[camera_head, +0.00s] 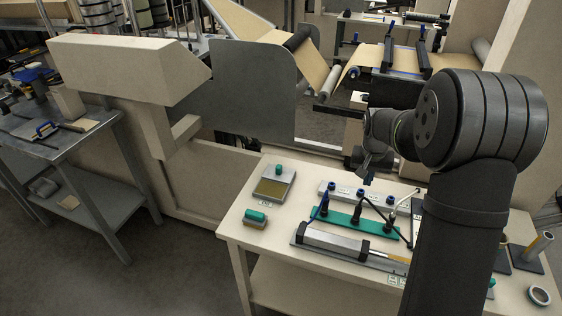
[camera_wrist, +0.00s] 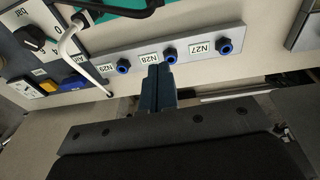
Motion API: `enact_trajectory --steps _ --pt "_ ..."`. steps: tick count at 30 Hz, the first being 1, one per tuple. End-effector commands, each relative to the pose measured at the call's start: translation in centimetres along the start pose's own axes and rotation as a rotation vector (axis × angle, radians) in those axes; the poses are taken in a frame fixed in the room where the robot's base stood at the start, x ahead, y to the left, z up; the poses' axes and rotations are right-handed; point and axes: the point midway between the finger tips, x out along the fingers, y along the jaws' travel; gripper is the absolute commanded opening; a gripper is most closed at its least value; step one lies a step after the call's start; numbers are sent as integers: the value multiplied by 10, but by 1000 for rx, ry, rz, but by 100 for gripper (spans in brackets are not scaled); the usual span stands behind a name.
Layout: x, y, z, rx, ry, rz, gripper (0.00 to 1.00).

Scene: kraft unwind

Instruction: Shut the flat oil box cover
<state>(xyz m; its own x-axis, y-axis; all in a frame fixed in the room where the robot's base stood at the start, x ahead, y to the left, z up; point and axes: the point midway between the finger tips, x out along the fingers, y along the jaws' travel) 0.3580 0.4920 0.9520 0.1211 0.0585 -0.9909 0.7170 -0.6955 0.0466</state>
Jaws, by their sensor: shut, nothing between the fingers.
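A flat grey box (camera_head: 285,200) stands at the far left of the worktable. It looks like the oil box. An olive-yellow area shows in its top, and a grey strip with a green knob (camera_head: 279,169) lies along its far side, like a cover slid back. A grey box edge shows at the upper right of the wrist view (camera_wrist: 306,30); I cannot tell whether it is the same box. My gripper (camera_head: 370,179) is to the right of the box, over the worktable's far edge. Its blue fingers (camera_wrist: 158,88) are shut and empty, close to the fitting marked N28.
A pale fitting bar (camera_wrist: 198,48) with blue-ringed fittings is by my fingers. A green strip (camera_head: 345,220) with upright dark tools and a grey cylinder device (camera_head: 333,241) lie nearer the front. A smaller green-knobbed block (camera_head: 255,218) stands front left. The tabletop between block and box is bare.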

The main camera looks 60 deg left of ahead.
Motion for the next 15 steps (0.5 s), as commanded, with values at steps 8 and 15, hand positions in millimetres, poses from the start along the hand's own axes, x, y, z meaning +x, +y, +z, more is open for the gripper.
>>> enact_trajectory --steps 8,15 --pt "-6 -173 -80 -3 122 -8 0" --pt "-14 -277 -95 17 195 -35 0"
